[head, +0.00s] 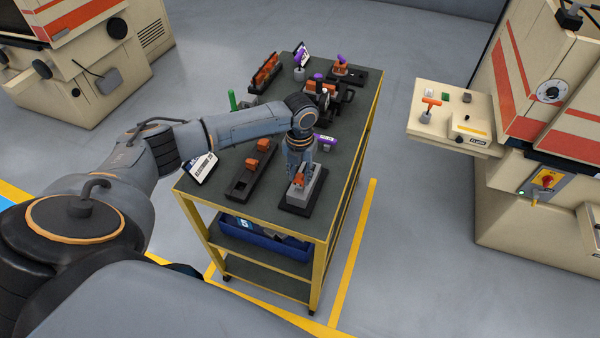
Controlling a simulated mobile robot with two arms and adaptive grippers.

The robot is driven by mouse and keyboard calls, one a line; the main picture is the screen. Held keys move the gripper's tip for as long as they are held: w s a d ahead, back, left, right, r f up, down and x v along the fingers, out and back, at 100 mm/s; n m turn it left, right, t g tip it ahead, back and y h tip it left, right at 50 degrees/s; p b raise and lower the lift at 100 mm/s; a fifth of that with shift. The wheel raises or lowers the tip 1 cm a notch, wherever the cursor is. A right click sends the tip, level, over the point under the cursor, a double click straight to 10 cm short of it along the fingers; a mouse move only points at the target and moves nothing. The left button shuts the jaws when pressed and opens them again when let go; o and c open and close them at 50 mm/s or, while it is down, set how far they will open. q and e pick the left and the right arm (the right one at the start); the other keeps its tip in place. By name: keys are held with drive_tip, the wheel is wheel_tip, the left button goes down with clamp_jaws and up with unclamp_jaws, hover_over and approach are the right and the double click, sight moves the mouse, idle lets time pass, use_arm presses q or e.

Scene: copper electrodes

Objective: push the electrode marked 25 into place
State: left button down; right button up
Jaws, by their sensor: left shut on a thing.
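My left gripper (299,168) points down over the front right of the cart top. It is shut on a small copper-coloured electrode (299,181), mostly hidden by the fingers, at the top of a grey block (308,190). The block stands on a black base plate (290,207). Whether the electrode is fully seated in the block, I cannot tell. Other copper-coloured electrodes (263,145) sit on a black rail (239,185) left of the gripper. No number 25 is legible on any of them. My right gripper is not in view.
The green-topped cart (215,192) has yellow legs. More black fixtures (265,74), a purple-handled item (326,141), a green upright (232,99) and a tilted sign (200,168) stand on it. A blue bin (263,239) is below. A beige machine (530,210) stands right, across open floor.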

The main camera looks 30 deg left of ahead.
use_arm(q)
drive_tip(key=shift+f, duration=0.25)
drive_tip(key=shift+f+b, duration=0.85)
drive_tip(key=shift+f, duration=0.4)
drive_tip(key=c, duration=0.9)
unclamp_jaws()
drive_tip(key=shift+c, duration=0.2)
drive_tip(key=shift+r, duration=0.35)
wheel_tip(320, 180, up, 11)
drive_tip(key=shift+r, duration=0.2)
